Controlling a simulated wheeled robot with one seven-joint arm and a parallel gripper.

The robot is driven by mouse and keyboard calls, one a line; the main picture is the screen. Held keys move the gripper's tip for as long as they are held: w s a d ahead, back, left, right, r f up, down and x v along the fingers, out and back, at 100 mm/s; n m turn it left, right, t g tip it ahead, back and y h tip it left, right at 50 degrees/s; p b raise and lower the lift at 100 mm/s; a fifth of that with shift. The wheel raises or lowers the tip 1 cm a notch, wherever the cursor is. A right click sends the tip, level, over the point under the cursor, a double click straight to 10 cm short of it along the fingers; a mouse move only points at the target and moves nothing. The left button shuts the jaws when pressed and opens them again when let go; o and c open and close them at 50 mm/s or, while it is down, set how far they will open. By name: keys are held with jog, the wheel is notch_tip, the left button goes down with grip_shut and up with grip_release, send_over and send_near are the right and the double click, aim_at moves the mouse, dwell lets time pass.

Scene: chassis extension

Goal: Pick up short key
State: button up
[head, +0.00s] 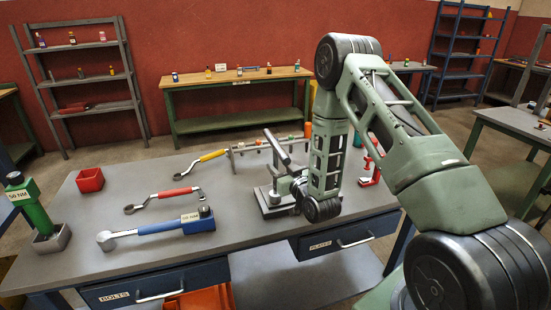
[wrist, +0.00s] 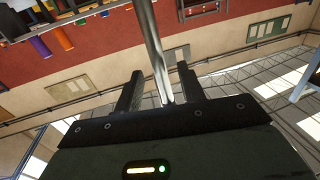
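A red-handled wrench (head: 174,195) lies on the grey workbench (head: 110,222) at centre left in the head view. A yellow-handled wrench (head: 212,155) lies farther back; I cannot tell which is the short key. My gripper (head: 284,186) is at the grey press-like device (head: 268,207) on the bench, partly hidden by my arm. In the wrist view, my gripper (wrist: 160,88) has its two fingers apart. A shiny metal rod (wrist: 152,35) runs between them, with a gap visible on the left side. I cannot tell what the rod belongs to.
A blue 100 NM torque wrench (head: 165,228) lies near the front edge. A green 50 NM tool (head: 33,207) stands in a holder at left. A red bin (head: 90,180), a socket rack (head: 262,146) and a red stand (head: 370,172) also occupy the bench.

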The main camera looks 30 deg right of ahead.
aim_at(277, 163)
jog(key=shift+w+d+p, duration=0.1)
jog(key=shift+w+p, duration=0.35)
jog(key=shift+w, duration=1)
grip_shut()
jog(key=shift+r, duration=0.25)
